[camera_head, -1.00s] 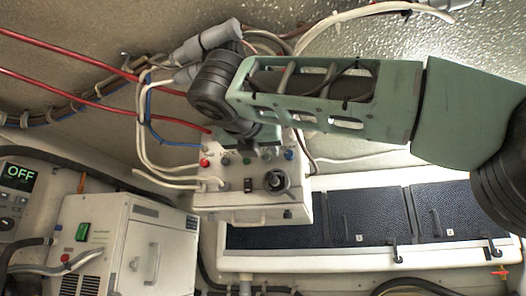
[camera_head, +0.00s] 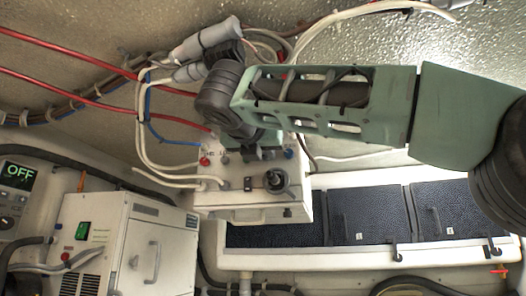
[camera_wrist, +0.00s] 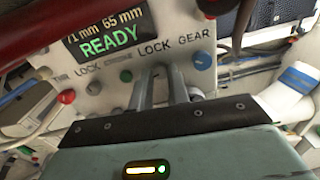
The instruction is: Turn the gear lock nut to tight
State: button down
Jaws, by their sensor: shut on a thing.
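The white control box (camera_head: 225,207) stands under my arm in the head view. In the wrist view its panel (camera_wrist: 112,62) carries the words LOCK and GEAR at the right, beside a blue knob (camera_wrist: 204,60). My gripper (camera_wrist: 162,75) has its two fingers shut on the gear lock nut, under the right-hand LOCK label and left of the blue knob. The fingers mostly hide the nut, so its angle cannot be read. A red knob (camera_wrist: 67,97) and a small grey knob (camera_wrist: 93,88) sit at the left.
A white cabinet (camera_head: 150,245) stands at lower left, dark panels (camera_head: 372,216) at right.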

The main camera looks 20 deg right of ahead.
jog(key=m+b, duration=0.1)
jog(key=m, duration=0.9)
jog(key=shift+f, duration=0.1)
jog(key=m+b, duration=0.1)
jog(key=m, duration=0.4)
jog(key=shift+m+b, duration=0.3)
jog(key=m+b, duration=0.1)
jog(key=m, duration=0.3)
jog(key=shift+m, duration=0.4)
jog(key=c, duration=1.3)
grip_release()
jog(key=shift+c, duration=0.2)
